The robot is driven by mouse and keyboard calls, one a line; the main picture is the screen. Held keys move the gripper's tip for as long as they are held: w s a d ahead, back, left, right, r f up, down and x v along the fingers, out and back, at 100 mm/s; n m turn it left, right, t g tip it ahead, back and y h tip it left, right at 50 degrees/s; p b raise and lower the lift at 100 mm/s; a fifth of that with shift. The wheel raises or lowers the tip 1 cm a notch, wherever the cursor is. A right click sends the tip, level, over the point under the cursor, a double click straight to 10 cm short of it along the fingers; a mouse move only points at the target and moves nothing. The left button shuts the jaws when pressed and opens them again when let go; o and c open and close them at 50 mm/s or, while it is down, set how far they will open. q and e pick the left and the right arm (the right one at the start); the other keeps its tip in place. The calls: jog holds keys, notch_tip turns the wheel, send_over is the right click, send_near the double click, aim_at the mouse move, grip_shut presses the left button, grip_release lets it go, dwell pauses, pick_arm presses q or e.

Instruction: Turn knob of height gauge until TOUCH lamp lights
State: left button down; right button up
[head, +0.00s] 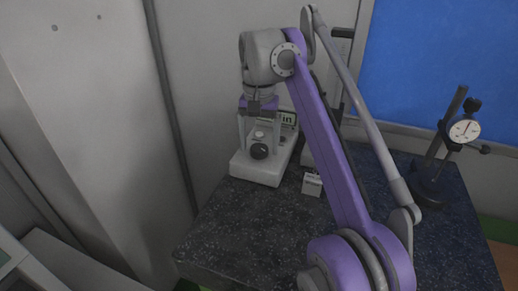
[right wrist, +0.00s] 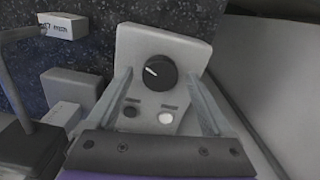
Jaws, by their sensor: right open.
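The height gauge's pale base (head: 262,174) stands at the back left of the dark stone table. Its black round knob (head: 259,151) faces out and also shows in the right wrist view (right wrist: 158,72), with a white pointer mark aimed toward the upper left. Below the knob are a dark round spot (right wrist: 131,110) and a pale white disc (right wrist: 166,117), each under a small unreadable label; I cannot tell which is the TOUCH lamp. My right gripper (right wrist: 157,76) is open, its fingers on either side of the knob with gaps visible. My left gripper is out of view.
A display reading "in" (head: 288,118) stands behind the gauge base. A small white labelled block (head: 312,185) lies to its right. A dial indicator (head: 464,130) on a black stand is at the table's right. The table's front left (head: 225,235) is bare.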

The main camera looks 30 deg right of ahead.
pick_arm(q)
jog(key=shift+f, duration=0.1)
pick_arm(e)
jog(key=shift+f, duration=0.25)
grip_shut()
dwell(0.3)
